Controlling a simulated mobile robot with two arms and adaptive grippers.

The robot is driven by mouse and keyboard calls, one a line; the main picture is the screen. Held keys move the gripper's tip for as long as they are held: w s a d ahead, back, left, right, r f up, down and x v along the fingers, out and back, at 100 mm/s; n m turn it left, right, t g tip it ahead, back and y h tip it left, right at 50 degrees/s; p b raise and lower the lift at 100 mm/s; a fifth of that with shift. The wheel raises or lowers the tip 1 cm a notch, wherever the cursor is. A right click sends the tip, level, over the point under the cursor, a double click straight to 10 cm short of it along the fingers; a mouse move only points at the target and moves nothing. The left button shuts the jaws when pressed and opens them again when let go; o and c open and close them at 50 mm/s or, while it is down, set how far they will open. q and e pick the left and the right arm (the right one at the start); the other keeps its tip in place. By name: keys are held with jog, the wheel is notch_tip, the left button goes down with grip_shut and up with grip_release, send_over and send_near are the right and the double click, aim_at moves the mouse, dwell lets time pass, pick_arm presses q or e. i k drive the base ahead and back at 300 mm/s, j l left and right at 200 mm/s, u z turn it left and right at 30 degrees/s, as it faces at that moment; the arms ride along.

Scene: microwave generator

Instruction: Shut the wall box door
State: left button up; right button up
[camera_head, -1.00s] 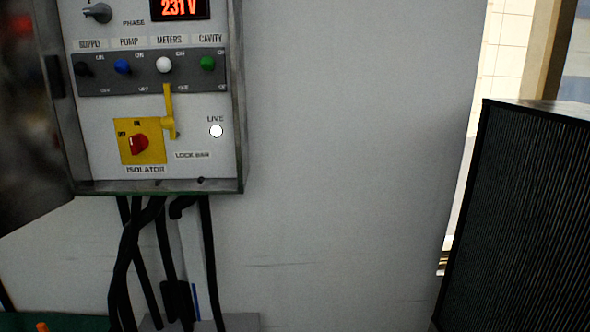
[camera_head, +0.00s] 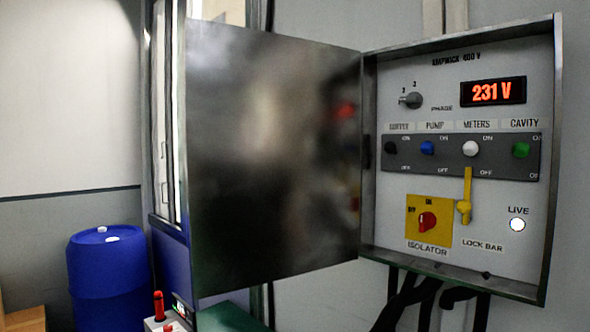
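The wall box (camera_head: 553,150) is a grey metal cabinet on the wall at the right of the head view. Its door (camera_head: 270,170) is hinged on the box's left side and stands wide open, swung out to the left. Inside are a red display (camera_head: 493,91) reading 231 V, a row of coloured switches (camera_head: 460,155), a yellow isolator plate with a red knob (camera_head: 428,221), a yellow lock bar (camera_head: 465,195) and a lit white LIVE lamp (camera_head: 517,225). Neither of my grippers is in view.
A blue drum (camera_head: 107,275) stands at the lower left. A small box with a red lever (camera_head: 158,305) and a green surface (camera_head: 230,317) lie below the door. Black cables (camera_head: 410,300) hang under the wall box. No object shows between the door and the box opening.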

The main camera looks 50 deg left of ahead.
aim_at(272, 120)
jog(key=j+z, duration=0.1)
jog(key=j, duration=0.35)
jog(key=j+z, duration=0.1)
jog(key=j, duration=0.35)
jog(key=j+z, duration=0.15)
jog(key=j, duration=0.35)
jog(key=k+j+z, duration=0.1)
jog(key=j, duration=0.35)
jog(key=k+j+z, duration=0.1)
jog(key=j, duration=0.35)
jog(key=k+j+z, duration=0.1)
jog(key=j, duration=0.35)
jog(key=k+j+z, duration=0.1)
jog(key=j, duration=0.3)
jog(key=k+j+z, duration=0.1)
jog(key=j, duration=0.35)
